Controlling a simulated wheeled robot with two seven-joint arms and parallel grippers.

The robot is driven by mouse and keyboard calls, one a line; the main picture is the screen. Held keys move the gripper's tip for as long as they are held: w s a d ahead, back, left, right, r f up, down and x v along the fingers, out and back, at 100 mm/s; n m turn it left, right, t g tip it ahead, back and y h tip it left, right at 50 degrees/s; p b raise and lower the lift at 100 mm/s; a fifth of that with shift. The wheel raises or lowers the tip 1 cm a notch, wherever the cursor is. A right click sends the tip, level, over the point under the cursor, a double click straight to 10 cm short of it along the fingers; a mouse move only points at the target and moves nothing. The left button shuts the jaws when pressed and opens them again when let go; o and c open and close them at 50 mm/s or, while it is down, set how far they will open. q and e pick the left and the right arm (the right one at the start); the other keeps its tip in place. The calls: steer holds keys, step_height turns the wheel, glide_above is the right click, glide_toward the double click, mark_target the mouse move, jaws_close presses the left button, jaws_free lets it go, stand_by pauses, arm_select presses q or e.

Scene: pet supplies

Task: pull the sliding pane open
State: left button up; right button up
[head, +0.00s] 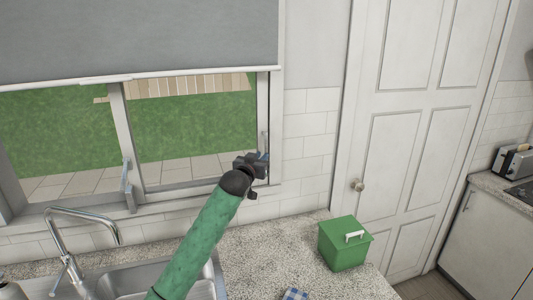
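The window's sliding pane (190,130) has a light frame and clear glass, with lawn and paving outside. A slim upright handle or latch (126,180) shows on the middle upright. My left gripper (262,163), dark at the end of my green arm, is at the right side of the window frame, by the pane's right edge. It overlaps that edge in the picture; I cannot tell whether it touches. Its fingers are small and partly hidden, so open or shut is unclear. My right gripper is not in view.
A grey blind (140,40) covers the window's top. Below are a faucet (75,235), a sink (130,280) and a speckled counter (275,255). A green lidded box (345,245) stands at the counter's right. A white door (400,140) is to the right.

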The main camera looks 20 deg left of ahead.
arm_select(q)
steer(key=w, duration=0.2)
steer(key=w+b, duration=0.1)
steer(key=w, duration=0.2)
steer(key=shift+d+f, duration=0.1)
steer(key=shift+d, duration=0.1)
steer(key=shift+w, duration=0.3)
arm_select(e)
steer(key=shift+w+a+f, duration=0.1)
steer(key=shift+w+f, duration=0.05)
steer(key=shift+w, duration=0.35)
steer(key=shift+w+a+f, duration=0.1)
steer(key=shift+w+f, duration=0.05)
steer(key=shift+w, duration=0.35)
arm_select(q)
steer(key=shift+c, duration=0.5)
jaws_close()
